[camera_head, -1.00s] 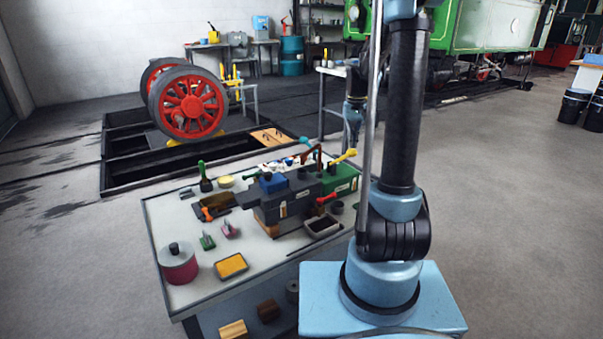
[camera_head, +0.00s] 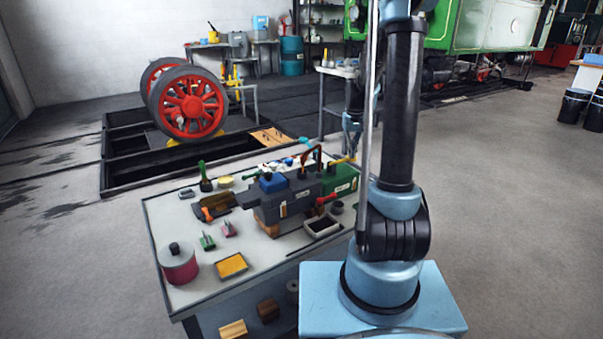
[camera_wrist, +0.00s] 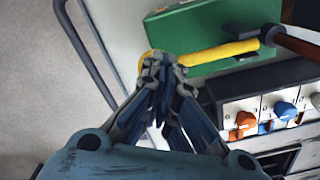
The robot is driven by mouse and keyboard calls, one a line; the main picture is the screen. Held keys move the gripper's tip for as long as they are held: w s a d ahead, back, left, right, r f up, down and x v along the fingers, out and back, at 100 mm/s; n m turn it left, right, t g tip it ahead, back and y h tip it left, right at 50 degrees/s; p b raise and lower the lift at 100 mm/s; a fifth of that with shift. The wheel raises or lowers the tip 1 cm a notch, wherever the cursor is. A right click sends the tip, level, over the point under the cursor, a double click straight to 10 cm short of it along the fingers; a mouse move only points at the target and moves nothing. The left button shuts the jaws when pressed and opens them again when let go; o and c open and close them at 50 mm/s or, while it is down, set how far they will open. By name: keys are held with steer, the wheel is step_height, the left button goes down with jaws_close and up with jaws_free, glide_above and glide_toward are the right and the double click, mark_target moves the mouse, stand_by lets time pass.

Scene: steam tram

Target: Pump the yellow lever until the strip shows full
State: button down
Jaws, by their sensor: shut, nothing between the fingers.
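The yellow lever (camera_head: 342,160) sticks out to the right from the top of the green box (camera_head: 341,180) at the back right of the bench. In the wrist view the lever (camera_wrist: 218,54) runs across the green box (camera_wrist: 205,35) to a rounded end by my fingertips. My gripper (camera_wrist: 166,62) is shut and empty, its tips over the lever's outer end. It appears at or just above the lever; I cannot tell if it touches. In the head view my gripper (camera_head: 352,142) is partly hidden by my arm. I cannot make out the strip's reading.
A dark pipe (camera_head: 313,152) stands beside the lever. A panel with orange and blue knobs (camera_wrist: 247,121) is close to my gripper. The bench (camera_head: 150,215) holds a red-handled tool (camera_head: 325,199), a small black tray (camera_head: 324,227) and other parts. The floor to the right is clear.

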steer(key=shift+f, duration=0.75)
steer(key=shift+r, duration=3.05)
stand_by(0.6)
stand_by(0.8)
step_height(320, 180, up, 6)
stand_by(0.7)
